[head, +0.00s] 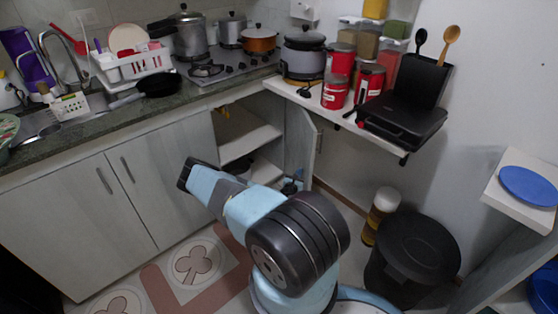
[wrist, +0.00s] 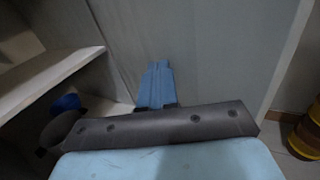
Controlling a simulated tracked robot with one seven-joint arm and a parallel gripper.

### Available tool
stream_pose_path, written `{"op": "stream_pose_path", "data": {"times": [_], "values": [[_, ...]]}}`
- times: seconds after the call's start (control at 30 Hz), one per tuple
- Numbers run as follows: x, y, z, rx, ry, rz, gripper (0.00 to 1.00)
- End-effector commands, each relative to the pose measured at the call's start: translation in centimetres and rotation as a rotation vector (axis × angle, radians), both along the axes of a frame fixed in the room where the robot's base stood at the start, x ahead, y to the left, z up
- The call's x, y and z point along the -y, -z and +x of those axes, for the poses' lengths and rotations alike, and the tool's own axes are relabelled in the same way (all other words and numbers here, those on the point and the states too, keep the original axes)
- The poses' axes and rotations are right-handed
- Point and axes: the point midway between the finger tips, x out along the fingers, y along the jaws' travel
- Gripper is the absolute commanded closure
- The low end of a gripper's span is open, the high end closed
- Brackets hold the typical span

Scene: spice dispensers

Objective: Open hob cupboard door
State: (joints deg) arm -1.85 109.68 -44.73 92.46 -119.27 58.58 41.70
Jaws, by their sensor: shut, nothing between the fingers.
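The hob cupboard stands open below the hob (head: 225,65), and its pale interior shelf (head: 250,138) shows in the head view. Its grey door (head: 299,138) is swung out to the right, with a handle (head: 319,141) near its free edge. In the wrist view the inner face of the door (wrist: 215,50) fills the middle and right. My gripper (wrist: 157,65) is shut and empty, its blue fingers together in front of that inner face. I cannot tell whether they touch it. In the head view my arm hides much of the cupboard's lower part.
In the wrist view the shelf (wrist: 50,78) is at left, with a blue object (wrist: 66,102) below it. A black bin (head: 415,250) and a yellow container (head: 381,210) stand right of the door. A wall shelf (head: 290,90) juts out above the door.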

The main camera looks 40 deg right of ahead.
Motion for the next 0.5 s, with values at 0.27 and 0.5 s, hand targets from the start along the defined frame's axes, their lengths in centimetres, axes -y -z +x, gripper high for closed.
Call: {"op": "stream_pose_path", "data": {"times": [0.27, 0.5], "values": [[1.1, 0.0, -0.5, -0.001, 0.0, 0.0, 1.0], [2.0, -0.1, -0.9, -0.001, 0.001, 0.0, 1.0]]}}
